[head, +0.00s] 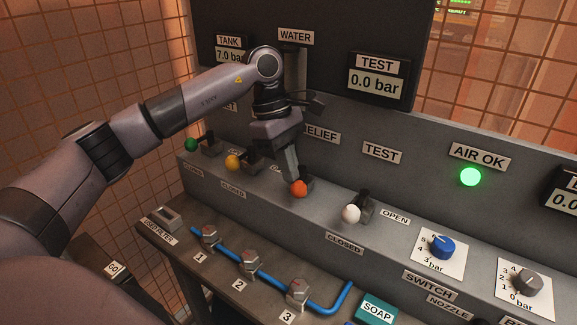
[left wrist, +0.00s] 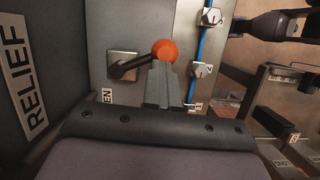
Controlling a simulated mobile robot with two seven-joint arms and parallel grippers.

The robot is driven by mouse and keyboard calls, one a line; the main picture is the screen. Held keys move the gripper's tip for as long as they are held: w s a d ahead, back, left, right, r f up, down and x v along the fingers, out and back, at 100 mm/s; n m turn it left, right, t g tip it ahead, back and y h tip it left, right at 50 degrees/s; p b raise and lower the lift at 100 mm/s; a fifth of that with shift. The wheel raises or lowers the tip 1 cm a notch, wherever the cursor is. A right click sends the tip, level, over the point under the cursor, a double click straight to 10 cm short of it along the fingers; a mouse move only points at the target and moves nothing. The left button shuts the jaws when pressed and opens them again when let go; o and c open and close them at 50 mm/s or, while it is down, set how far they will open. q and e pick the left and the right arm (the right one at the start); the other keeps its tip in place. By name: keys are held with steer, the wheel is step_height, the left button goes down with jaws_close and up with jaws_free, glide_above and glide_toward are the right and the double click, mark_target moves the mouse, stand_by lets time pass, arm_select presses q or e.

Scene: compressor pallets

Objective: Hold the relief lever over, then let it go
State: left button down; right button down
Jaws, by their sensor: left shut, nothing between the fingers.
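The relief lever has an orange ball knob (head: 299,188) and stands under the partly covered RELIEF label (head: 321,136) in the head view. In the left wrist view its orange knob (left wrist: 164,51) sits at the end of a dark arm (left wrist: 124,68), which comes from a square metal plate. My left gripper (head: 291,174) points down at the lever from above and behind the knob. Its fingers (left wrist: 163,75) are shut with nothing between them, and their tips are right beside the knob. I cannot tell whether they touch it. My right gripper is not in view.
Green (head: 191,145), yellow (head: 232,162) and white (head: 350,214) knobbed levers stand along the same ledge. The TANK display (head: 228,55) reads 7.0 bar; the TEST display (head: 377,82) reads 0.0 bar. A green AIR OK lamp (head: 470,176) glows. A blue hose (head: 270,275) runs below.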

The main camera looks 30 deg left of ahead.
arm_select(q)
steer(key=shift+s+f, duration=0.15)
steer(key=shift+f, duration=0.2)
steer(key=v, duration=0.7)
steer(key=shift+r, duration=0.4)
